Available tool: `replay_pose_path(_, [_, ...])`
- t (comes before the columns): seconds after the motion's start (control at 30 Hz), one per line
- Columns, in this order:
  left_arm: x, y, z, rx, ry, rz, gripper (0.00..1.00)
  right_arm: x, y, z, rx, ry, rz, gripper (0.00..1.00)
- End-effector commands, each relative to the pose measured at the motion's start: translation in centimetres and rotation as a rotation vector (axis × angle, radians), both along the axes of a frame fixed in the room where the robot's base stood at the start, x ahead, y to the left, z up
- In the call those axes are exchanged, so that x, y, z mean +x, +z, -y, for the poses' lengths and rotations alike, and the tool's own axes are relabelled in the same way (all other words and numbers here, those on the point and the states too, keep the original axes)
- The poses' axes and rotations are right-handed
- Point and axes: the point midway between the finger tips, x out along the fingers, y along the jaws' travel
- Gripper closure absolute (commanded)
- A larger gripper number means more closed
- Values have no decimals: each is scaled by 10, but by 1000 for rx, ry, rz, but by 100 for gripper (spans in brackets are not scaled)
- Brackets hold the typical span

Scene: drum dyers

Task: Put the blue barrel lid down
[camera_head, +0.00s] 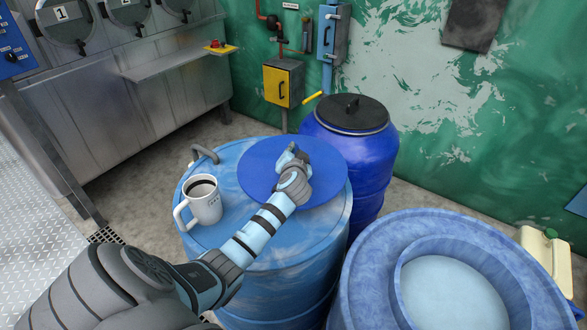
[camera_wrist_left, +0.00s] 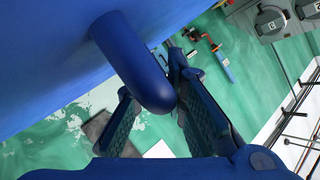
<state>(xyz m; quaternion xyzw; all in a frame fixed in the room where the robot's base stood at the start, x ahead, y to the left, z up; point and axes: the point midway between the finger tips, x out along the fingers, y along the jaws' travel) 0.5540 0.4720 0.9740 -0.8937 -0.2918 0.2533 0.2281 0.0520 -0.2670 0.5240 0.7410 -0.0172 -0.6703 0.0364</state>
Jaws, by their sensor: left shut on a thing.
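The blue barrel lid (camera_head: 262,168) is a flat round disc over the right rear of a light blue barrel's top (camera_head: 225,240). It overlaps that barrel's rear edge; I cannot tell whether it touches the top. My left gripper (camera_head: 292,160) reaches it from the front and is shut on its handle. In the left wrist view the lid's blue face (camera_wrist_left: 45,60) fills the upper left, and its rounded handle (camera_wrist_left: 135,65) sits between the fingers of the left gripper (camera_wrist_left: 160,105). My right gripper is not in view.
A white mug (camera_head: 205,207) with dark liquid stands left on the same barrel. An open blue barrel (camera_head: 375,270) stands front right. A dark blue barrel (camera_head: 350,150) with a black lid stands behind. A yellow box (camera_head: 283,83) hangs on the green wall; steel machines (camera_head: 130,110) line the left.

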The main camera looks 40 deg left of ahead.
Motion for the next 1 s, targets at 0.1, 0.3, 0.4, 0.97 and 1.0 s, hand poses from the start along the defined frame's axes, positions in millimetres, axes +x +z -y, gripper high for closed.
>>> replay_pose_path(0.1, [0, -23, 1, -1, -1, -2, 100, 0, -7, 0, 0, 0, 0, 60])
replay_pose_path(0.3, [0, -46, 0, 0, -1, 1, 100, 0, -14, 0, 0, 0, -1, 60])
replay_pose_path(0.4, [0, -44, 0, 0, 0, 1, 100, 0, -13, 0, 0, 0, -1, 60])
replay_pose_path(0.97, [0, -47, 0, -1, 0, 0, 67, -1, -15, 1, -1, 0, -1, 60])
replay_pose_path(1.0, [0, -46, 1, -1, 0, 0, 67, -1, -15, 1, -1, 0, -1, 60])
